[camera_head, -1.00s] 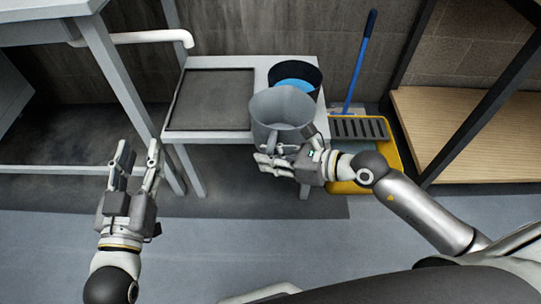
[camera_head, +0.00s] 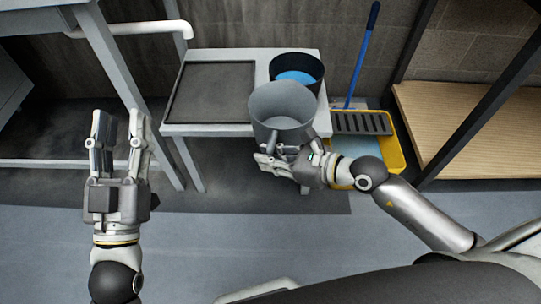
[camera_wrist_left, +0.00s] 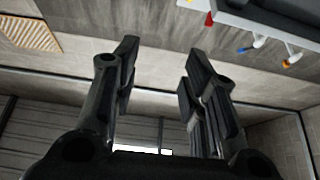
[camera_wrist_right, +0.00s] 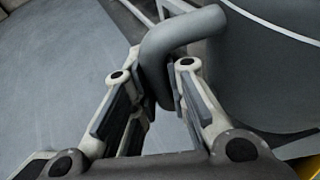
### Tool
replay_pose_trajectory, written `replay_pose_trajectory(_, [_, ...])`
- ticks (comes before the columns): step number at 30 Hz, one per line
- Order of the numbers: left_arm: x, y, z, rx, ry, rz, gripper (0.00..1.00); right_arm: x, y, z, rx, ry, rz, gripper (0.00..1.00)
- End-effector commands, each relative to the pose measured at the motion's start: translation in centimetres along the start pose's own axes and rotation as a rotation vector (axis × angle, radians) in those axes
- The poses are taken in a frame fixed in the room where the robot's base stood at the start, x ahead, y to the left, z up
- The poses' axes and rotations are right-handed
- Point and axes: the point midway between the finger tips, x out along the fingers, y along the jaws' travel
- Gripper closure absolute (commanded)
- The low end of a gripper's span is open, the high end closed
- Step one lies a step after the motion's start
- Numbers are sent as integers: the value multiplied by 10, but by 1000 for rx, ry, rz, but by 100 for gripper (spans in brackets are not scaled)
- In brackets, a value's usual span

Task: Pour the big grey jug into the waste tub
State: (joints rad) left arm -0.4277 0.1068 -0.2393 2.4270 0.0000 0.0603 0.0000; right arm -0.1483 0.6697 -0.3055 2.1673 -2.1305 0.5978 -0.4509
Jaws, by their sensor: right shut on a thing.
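The big grey jug (camera_head: 281,132) is held upright above the front edge of the bench, just in front of a black tub. My right gripper (camera_head: 277,156) is shut on its handle, and the right wrist view shows the handle (camera_wrist_right: 184,36) between the fingers beside the jug's wall (camera_wrist_right: 262,75). I cannot tell from here what is in the jug. The black tub (camera_head: 313,71), which looks like the waste tub, stands on the bench with blue inside; the jug partly hides it. My left gripper (camera_head: 117,125) is open and empty, off to the left.
The grey bench (camera_head: 215,130) carries a dark recessed tray (camera_head: 212,92) left of the tub. A yellow mop bucket (camera_head: 393,155) with a blue handle (camera_head: 362,55) stands to the right. A wooden shelf (camera_head: 470,125) is farther right. Floor in front is clear.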

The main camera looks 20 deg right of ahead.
Motion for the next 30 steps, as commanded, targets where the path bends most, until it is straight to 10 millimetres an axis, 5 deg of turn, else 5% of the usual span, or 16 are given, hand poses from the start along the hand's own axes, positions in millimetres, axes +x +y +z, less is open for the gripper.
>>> replay_pose_trajectory(18, [1,1,-4,-1,16,1,60,0,0,1,-6,-3,-2,100])
replay_pose_trajectory(30, [-3,-4,30,6,-175,-9,60,-3,0,8,-5,-3,-2,100])
